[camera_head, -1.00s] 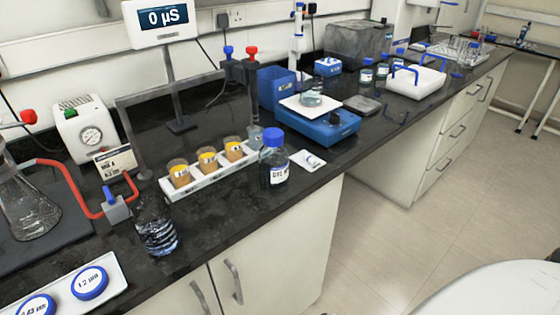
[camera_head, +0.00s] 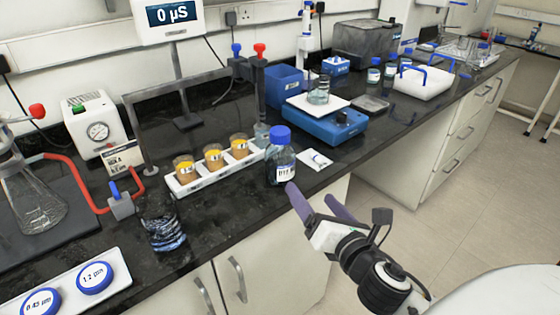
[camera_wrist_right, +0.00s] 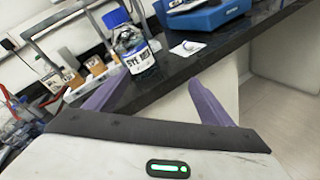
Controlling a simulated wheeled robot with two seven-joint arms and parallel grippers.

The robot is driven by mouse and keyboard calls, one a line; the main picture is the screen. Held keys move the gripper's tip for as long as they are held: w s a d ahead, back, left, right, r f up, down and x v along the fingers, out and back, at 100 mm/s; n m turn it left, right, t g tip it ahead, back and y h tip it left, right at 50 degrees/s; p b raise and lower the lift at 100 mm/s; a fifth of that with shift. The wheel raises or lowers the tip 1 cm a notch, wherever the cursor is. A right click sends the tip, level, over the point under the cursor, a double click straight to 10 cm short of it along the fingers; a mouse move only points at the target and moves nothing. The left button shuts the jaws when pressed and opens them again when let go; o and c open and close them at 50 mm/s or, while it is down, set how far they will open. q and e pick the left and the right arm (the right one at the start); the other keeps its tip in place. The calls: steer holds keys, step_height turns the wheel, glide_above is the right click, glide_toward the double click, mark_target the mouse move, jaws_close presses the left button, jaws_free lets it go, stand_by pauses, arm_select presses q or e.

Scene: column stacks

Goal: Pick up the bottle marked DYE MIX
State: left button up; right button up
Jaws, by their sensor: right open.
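The DYE MIX bottle (camera_head: 281,163) is clear glass with a blue cap and a white label. It stands upright on the black bench near its front edge. My right gripper (camera_head: 313,196) is open and empty, with purple fingers. It is in front of the bench edge, below and to the right of the bottle, and apart from it. In the right wrist view the two fingers (camera_wrist_right: 150,92) are spread wide. My left gripper does not show.
A white rack (camera_head: 217,174) with several amber-filled columns stands just left of the bottle. A small white card (camera_head: 316,159) lies to its right. The bench front is clear below the bottle.

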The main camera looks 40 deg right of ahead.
mark_target(287, 168)
steer(key=w+r+n, duration=0.1)
steer(key=w+n, duration=0.1)
steer(key=w+a+r+n+t+y, duration=0.1)
steer(key=w+n, duration=0.1)
steer(key=n, duration=0.1)
steer(key=w+r+n+t+y, duration=0.1)
steer(key=w+n, duration=0.1)
steer(key=n, duration=0.1)
steer(key=shift+w+a+r+p, duration=0.2)
steer(key=shift+a+r+p, duration=0.1)
steer(key=shift+p, duration=0.1)
steer(key=shift+w+d+f, duration=0.15)
steer(key=shift+w+f, duration=0.05)
steer(key=shift+w, duration=0.75)
steer(key=shift+w+d+f, duration=0.15)
steer(key=shift+w+d, duration=0.05)
steer(key=shift+w, duration=0.75)
steer(key=shift+w+d+f, duration=0.15)
steer(key=shift+w+f, duration=0.05)
steer(key=shift+w, duration=0.75)
steer(key=shift+r, duration=0.1)
steer(key=c, duration=1.5)
